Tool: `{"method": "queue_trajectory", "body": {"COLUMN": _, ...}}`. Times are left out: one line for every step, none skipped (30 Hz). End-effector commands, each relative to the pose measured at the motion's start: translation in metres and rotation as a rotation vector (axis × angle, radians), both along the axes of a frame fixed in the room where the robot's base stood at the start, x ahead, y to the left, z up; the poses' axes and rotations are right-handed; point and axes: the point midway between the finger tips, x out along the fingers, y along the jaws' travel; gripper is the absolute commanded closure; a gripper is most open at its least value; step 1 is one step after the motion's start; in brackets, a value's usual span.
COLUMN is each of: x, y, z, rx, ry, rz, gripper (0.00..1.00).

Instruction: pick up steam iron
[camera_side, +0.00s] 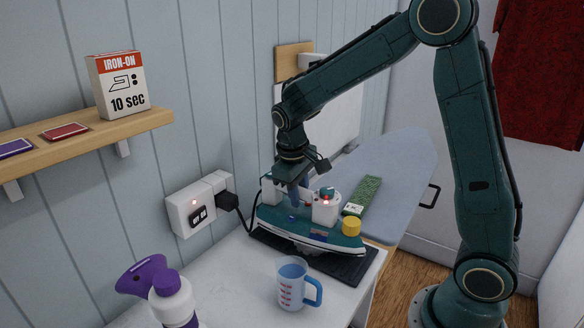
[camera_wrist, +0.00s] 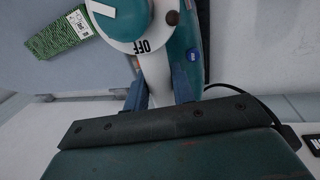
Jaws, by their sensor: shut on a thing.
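My gripper (camera_side: 299,196) comes down from above and is shut on the iron's handle, whose grip is mostly hidden by the fingers. In the wrist view, the iron (camera_wrist: 150,75) fills the upper middle, with a dial marked OFF, and blue fingers stand on both sides of a white part.
A measuring cup (camera_side: 291,284) and a purple-and-white spray bottle (camera_side: 170,290) stand in front. A wall socket (camera_side: 198,203) holds a black plug with a cord towards the iron. A green box (camera_side: 362,195) lies on the ironing board (camera_side: 395,165). A shelf (camera_side: 85,142) is at left.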

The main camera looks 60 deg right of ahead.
Motion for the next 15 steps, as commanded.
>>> {"method": "queue_trajectory", "body": {"x": 0.001, "y": 0.000, "z": 0.009, "rx": -0.001, "ry": -0.008, "rz": -0.001, "gripper": 1.00}}
{"method": "queue_trajectory", "body": {"x": 0.001, "y": 0.000, "z": 0.013, "rx": -0.001, "ry": -0.009, "rz": -0.001, "gripper": 1.00}}
{"method": "queue_trajectory", "body": {"x": 0.001, "y": 0.000, "z": 0.018, "rx": -0.001, "ry": -0.007, "rz": -0.002, "gripper": 1.00}}
{"method": "queue_trajectory", "body": {"x": 0.002, "y": 0.000, "z": 0.023, "rx": -0.001, "ry": -0.009, "rz": 0.000, "gripper": 1.00}}
{"method": "queue_trajectory", "body": {"x": 0.002, "y": 0.000, "z": 0.027, "rx": -0.001, "ry": -0.009, "rz": 0.000, "gripper": 1.00}}
{"method": "queue_trajectory", "body": {"x": 0.002, "y": 0.000, "z": 0.034, "rx": -0.001, "ry": -0.010, "rz": -0.001, "gripper": 1.00}}
{"method": "queue_trajectory", "body": {"x": 0.001, "y": 0.000, "z": 0.040, "rx": 0.000, "ry": -0.010, "rz": -0.002, "gripper": 1.00}}
{"method": "queue_trajectory", "body": {"x": 0.002, "y": 0.000, "z": 0.045, "rx": -0.001, "ry": -0.010, "rz": -0.001, "gripper": 1.00}}
{"method": "queue_trajectory", "body": {"x": 0.002, "y": 0.000, "z": 0.053, "rx": -0.001, "ry": -0.009, "rz": 0.000, "gripper": 1.00}}
{"method": "queue_trajectory", "body": {"x": 0.002, "y": 0.000, "z": 0.059, "rx": -0.001, "ry": -0.010, "rz": -0.001, "gripper": 1.00}}
{"method": "queue_trajectory", "body": {"x": 0.001, "y": 0.000, "z": 0.065, "rx": 0.000, "ry": -0.010, "rz": -0.001, "gripper": 1.00}}
{"method": "queue_trajectory", "body": {"x": 0.001, "y": 0.000, "z": 0.073, "rx": 0.000, "ry": -0.009, "rz": -0.001, "gripper": 1.00}}
{"method": "queue_trajectory", "body": {"x": 0.002, "y": 0.000, "z": 0.080, "rx": -0.001, "ry": -0.011, "rz": -0.002, "gripper": 1.00}}
{"method": "queue_trajectory", "body": {"x": 0.001, "y": 0.000, "z": 0.086, "rx": -0.001, "ry": -0.010, "rz": 0.000, "gripper": 1.00}}
{"method": "queue_trajectory", "body": {"x": 0.001, "y": 0.000, "z": 0.095, "rx": 0.000, "ry": -0.011, "rz": -0.002, "gripper": 1.00}}
